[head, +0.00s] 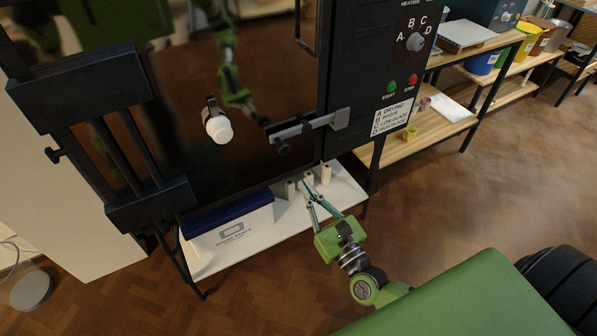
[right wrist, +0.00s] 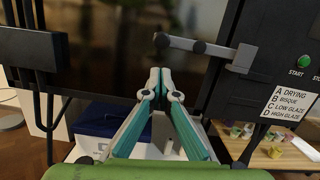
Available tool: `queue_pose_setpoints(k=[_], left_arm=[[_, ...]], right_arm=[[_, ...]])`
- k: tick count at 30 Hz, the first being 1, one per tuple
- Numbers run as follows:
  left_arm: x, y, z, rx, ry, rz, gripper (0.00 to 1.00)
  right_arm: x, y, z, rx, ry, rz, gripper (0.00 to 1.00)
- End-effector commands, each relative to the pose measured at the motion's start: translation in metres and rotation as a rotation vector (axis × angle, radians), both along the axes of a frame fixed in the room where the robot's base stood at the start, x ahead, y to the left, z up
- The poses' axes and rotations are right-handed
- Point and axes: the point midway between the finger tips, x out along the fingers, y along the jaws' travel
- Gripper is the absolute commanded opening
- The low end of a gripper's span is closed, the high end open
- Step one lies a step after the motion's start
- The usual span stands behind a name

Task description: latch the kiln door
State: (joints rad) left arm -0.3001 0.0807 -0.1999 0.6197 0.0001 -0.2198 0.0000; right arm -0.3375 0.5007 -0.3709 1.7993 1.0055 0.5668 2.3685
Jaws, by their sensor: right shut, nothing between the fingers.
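The kiln door (head: 255,70) is a dark glossy panel and looks closed or nearly so. A grey latch bar (head: 303,127) runs across its lower right edge toward a bracket (head: 342,118) on the control housing. The right wrist view shows the bar (right wrist: 185,44) reaching the bracket (right wrist: 243,57); I cannot tell whether it is seated. My left gripper is not in view.
A white knob (head: 218,129) sticks out of the door. Heavy black hinges (head: 150,195) are at left. Below, a white shelf (head: 300,216) holds a blue-lidded box (head: 232,228) and pale posts (head: 326,173). Wooden shelves (head: 425,142) stand right; the floor (head: 440,205) before them is clear.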

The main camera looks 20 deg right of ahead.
Motion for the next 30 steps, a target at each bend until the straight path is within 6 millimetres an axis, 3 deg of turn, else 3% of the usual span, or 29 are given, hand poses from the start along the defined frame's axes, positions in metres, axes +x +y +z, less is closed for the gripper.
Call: queue_pose_setpoints(k=[3, 9, 26, 30], left_arm=[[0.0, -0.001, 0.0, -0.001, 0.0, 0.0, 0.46], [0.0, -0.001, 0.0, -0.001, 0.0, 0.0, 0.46], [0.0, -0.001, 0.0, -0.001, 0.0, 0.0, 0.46], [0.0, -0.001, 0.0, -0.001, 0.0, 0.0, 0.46]], right_arm=[[-0.02, -0.002, -0.004, -0.001, 0.002, 0.001, 0.0], [-0.034, -0.004, -0.006, 0.001, 0.001, 0.0, 0.0], [-0.035, -0.004, -0.007, -0.002, 0.002, -0.001, 0.0], [-0.034, -0.004, -0.03, -0.13, 0.032, -0.008, 0.0]])
